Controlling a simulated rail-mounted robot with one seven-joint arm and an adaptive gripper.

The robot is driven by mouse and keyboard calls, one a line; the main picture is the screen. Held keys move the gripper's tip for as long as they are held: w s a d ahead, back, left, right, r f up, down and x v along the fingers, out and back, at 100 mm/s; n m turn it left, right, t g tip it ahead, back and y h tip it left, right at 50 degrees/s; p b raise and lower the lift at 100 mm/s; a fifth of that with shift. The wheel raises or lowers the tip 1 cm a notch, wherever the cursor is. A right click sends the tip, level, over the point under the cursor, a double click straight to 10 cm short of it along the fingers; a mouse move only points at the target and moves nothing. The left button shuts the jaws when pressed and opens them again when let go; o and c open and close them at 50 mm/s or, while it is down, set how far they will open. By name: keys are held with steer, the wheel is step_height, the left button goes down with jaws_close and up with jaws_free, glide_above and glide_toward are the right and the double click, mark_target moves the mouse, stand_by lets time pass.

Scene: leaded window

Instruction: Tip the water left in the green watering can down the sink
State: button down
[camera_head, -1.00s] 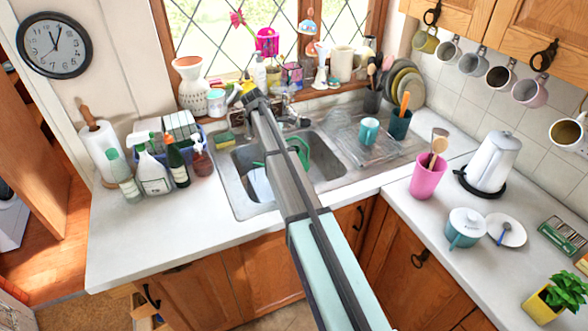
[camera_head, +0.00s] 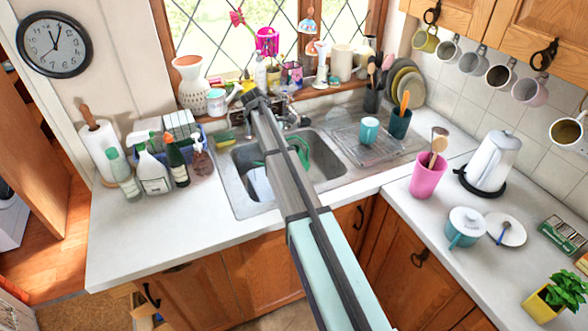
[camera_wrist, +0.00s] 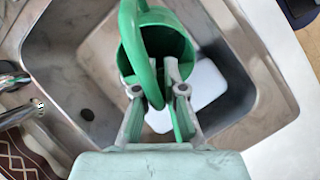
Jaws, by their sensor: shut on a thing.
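The green watering can (camera_wrist: 174,42) is in my gripper (camera_wrist: 160,82), over the sink (camera_wrist: 67,62). The wrist view shows its round body and arched handle, with the fingers closed at the handle. Its spout and any water are hidden, and I cannot tell how far it tilts. In the head view my arm covers most of the can (camera_head: 303,152); green shows on both sides of the arm. My gripper is hidden behind the arm in the head view.
A white object (camera_wrist: 208,82) lies in the basin below the can. The metal tap (camera_wrist: 12,80) stands close at the basin's edge. Bottles (camera_head: 155,172) stand left of the sink, a teal mug (camera_head: 369,130) on the drainer at right. Pots and a vase (camera_head: 190,80) line the sill.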

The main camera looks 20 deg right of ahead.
steer(key=shift+w+a+r+g+h+p, duration=0.15)
steer(key=shift+a+r+g+h+p, duration=0.15)
steer(key=shift+r+h, duration=0.2)
steer(key=shift+w+a+r+g+h+p, duration=0.1)
steer(key=shift+w+a+r+h+p, duration=0.05)
steer(key=shift+a+r+h, duration=0.35)
stand_by(7.0)
